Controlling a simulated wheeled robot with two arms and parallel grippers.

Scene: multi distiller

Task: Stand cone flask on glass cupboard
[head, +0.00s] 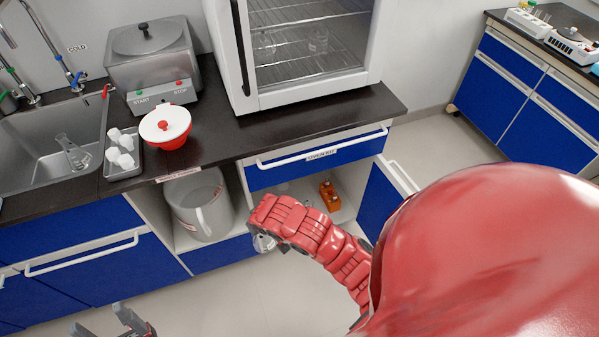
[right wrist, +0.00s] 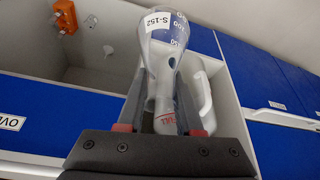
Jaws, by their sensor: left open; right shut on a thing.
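A clear cone flask (right wrist: 160,55) with a white "S-152" label is held in my right gripper (right wrist: 160,122). The gripper's fingers are shut around its narrow part. In the head view only a little of this flask (head: 262,241) shows below the end of my red right arm, and the right gripper is hidden there. The glass cupboard (head: 374,62) stands on the dark counter, with a dark handle on its left side and wire shelves behind glass. A glass vessel (head: 318,40) stands inside it. My left gripper (head: 122,318) is open and empty at the bottom left.
A red bowl with a white lid (head: 165,127), a small tray (head: 124,170) and a steel bath (head: 150,55) stand on the counter.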

